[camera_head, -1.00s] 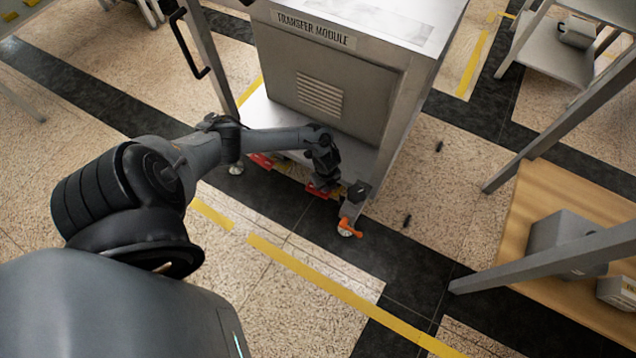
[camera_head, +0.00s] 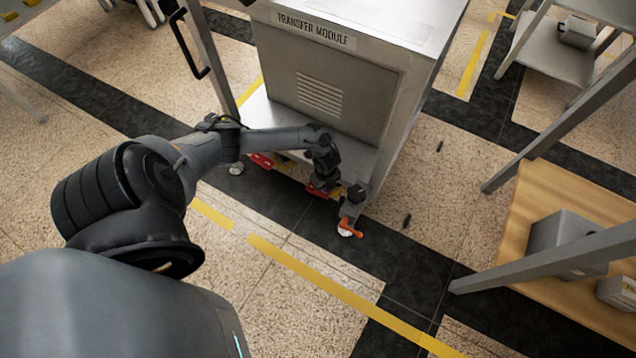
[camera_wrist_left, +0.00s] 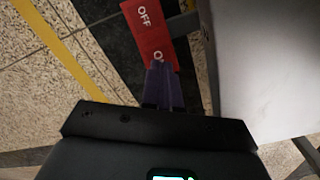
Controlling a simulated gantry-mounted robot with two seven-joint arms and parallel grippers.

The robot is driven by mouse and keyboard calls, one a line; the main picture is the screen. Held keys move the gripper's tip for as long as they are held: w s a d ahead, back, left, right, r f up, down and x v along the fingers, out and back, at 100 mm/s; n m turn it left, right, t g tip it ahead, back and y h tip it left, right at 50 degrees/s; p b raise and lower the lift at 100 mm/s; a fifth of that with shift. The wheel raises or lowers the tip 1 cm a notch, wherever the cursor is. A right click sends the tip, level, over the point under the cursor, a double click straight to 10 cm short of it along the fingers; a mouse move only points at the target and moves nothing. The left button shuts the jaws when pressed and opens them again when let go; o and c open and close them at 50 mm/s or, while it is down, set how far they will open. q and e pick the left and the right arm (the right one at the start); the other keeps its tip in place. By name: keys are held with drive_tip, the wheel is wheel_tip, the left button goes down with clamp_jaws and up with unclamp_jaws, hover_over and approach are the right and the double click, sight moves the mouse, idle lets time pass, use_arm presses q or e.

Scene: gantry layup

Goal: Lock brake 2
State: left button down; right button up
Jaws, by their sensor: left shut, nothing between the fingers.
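My left gripper (camera_head: 322,186) is low at the front bottom edge of the transfer module (camera_head: 345,85), by a red pedal (camera_head: 318,192). The left wrist view shows the purple fingers (camera_wrist_left: 160,72) shut and empty. They overlap the ON end of the red OFF/ON pedal (camera_wrist_left: 150,35); I cannot tell whether they touch it. Another red pedal (camera_head: 262,160) is farther left, by the left front caster (camera_head: 236,168). At the right front corner is a caster with an orange lever (camera_head: 350,229). Which one is brake 2 is not readable. My right gripper is out of view.
A wooden-topped bench (camera_head: 520,240) with grey legs stands at the right. A yellow floor line (camera_head: 330,290) crosses the floor in front of the module. The floor between line and module is clear.

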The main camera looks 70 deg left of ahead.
use_arm(q)
drive_tip(key=shift+f, duration=1.1)
idle(0.8)
drive_tip(key=shift+a+r+p, duration=0.1)
drive_tip(key=shift+r+p, duration=0.25)
drive_tip(key=shift+r, duration=0.05)
wheel_tip(320, 180, up, 3)
drive_tip(key=p, duration=0.2)
drive_tip(key=shift+f+p, duration=0.2)
drive_tip(key=shift+p, duration=0.15)
wheel_tip(320, 180, up, 4)
drive_tip(key=p, duration=0.4)
drive_tip(key=shift+f, duration=0.1)
